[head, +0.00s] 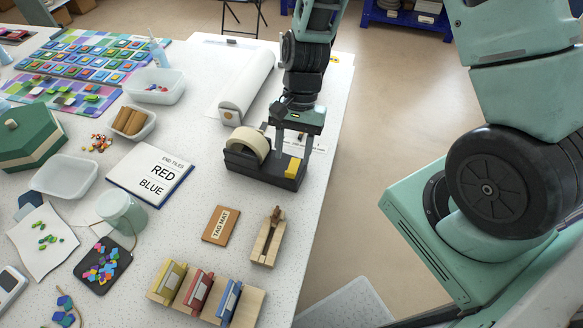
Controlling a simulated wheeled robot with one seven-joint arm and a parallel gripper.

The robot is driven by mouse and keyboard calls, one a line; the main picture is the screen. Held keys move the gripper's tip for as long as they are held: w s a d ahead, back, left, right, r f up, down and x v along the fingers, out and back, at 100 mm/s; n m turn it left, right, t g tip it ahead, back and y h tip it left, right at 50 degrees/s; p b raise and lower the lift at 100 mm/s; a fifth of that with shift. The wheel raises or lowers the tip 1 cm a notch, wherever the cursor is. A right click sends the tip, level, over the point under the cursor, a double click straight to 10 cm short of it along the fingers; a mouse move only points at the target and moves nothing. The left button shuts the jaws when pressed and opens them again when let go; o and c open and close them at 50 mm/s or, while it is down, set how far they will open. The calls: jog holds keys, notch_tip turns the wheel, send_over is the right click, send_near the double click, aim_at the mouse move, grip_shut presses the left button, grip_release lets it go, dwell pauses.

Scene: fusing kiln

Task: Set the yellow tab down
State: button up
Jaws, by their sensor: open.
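My gripper (291,152) is open and points down over the right end of the black tape dispenser (262,177). A small yellow block, which looks like the yellow tab (292,168), is at that end of the dispenser, just below and between my fingertips. I cannot tell whether the fingers touch it or whether it is loose. A brown mat marked TAG MAT (221,226) lies bare on the table in front of the dispenser.
A wooden clip-like piece (268,236) is right of the mat. Yellow, red and blue-topped blocks (200,294) stand in front. A RED BLUE sign (150,174) lies left. A white roll (245,88) lies behind the dispenser. The table's right edge is close to my gripper.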

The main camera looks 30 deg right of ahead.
aim_at(290, 174)
jog(key=shift+p+x, duration=0.65)
jog(key=shift+x, duration=1.45)
jog(key=shift+w, duration=0.1)
grip_shut()
